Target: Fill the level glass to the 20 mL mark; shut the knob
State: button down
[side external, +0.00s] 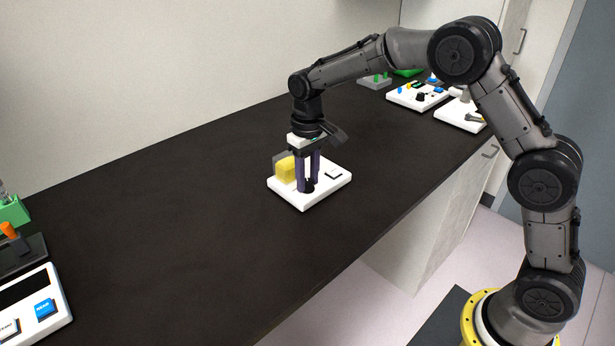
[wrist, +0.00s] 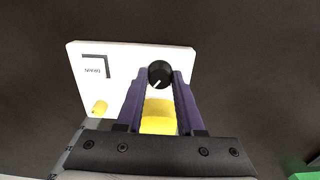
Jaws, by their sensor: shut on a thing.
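A white device plate (side external: 313,202) lies on the dark bench, and it also shows in the wrist view (wrist: 120,62). A clear-walled level glass with yellow fill (side external: 285,169) stands on its left side. In the wrist view, yellow (wrist: 158,118) shows between my fingers. No 20 mL mark is readable. The black knob (wrist: 160,73) has a white pointer line, pointing down and left in the wrist view. My gripper (wrist: 160,76), with purple fingers, is shut on the knob. In the side view, my gripper (side external: 307,186) points straight down and partly hides the knob.
A square marked DRAIN (wrist: 95,67) and a small yellow round part (wrist: 100,107) are on the plate. A white panel with a blue button (side external: 45,310) stands at the front left. More panels (side external: 418,96) stand at the far end. The bench between is clear.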

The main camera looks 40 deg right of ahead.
aim_at(308, 181)
jog(key=shift+r, duration=0.1)
jog(key=c, duration=0.8)
grip_release()
notch_tip(308, 181, up, 14)
jog(key=shift+f, duration=0.15)
